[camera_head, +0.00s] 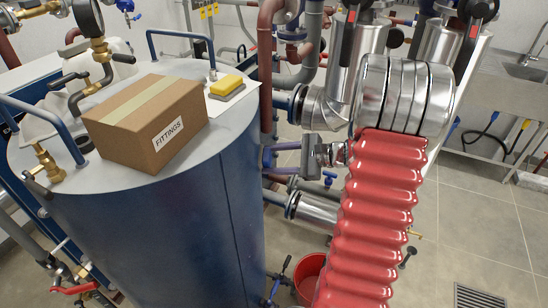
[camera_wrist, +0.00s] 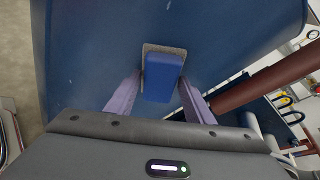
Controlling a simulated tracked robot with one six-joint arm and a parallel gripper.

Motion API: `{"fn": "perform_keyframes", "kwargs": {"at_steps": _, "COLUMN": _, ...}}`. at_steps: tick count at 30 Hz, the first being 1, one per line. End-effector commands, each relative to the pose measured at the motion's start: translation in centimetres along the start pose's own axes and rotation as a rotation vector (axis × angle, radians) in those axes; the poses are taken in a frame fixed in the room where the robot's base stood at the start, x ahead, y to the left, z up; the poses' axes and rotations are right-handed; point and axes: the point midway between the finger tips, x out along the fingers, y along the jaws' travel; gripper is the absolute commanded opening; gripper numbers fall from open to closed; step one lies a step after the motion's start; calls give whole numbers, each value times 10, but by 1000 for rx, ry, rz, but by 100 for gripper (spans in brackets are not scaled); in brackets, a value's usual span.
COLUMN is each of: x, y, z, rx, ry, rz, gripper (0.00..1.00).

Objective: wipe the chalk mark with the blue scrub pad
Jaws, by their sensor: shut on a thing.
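In the head view my gripper (camera_head: 268,156) is at the right side of the blue tank (camera_head: 150,235), and the pad cannot be made out there. No clear chalk mark shows; only tiny pale specks are on the tank wall in the wrist view, and the pad may cover part of it.
A cardboard box (camera_head: 145,120) marked FITTINGS and a yellow sponge (camera_head: 233,85) on a white sheet lie on the tank top. Pipes (camera_head: 267,65) stand close by my gripper. A red bucket (camera_head: 309,275) is on the floor. The floor at right is mostly clear.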

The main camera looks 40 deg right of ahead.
Motion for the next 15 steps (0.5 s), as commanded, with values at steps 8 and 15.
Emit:
{"fn": "perform_keyframes", "kwargs": {"at_steps": 8, "x": -5, "y": 16, "z": 7, "rx": 0, "ry": 1, "rz": -1, "gripper": 30}}
{"fn": "perform_keyframes", "kwargs": {"at_steps": 15, "x": -7, "y": 22, "z": 11, "rx": -1, "ry": 1, "rz": -1, "gripper": 30}}
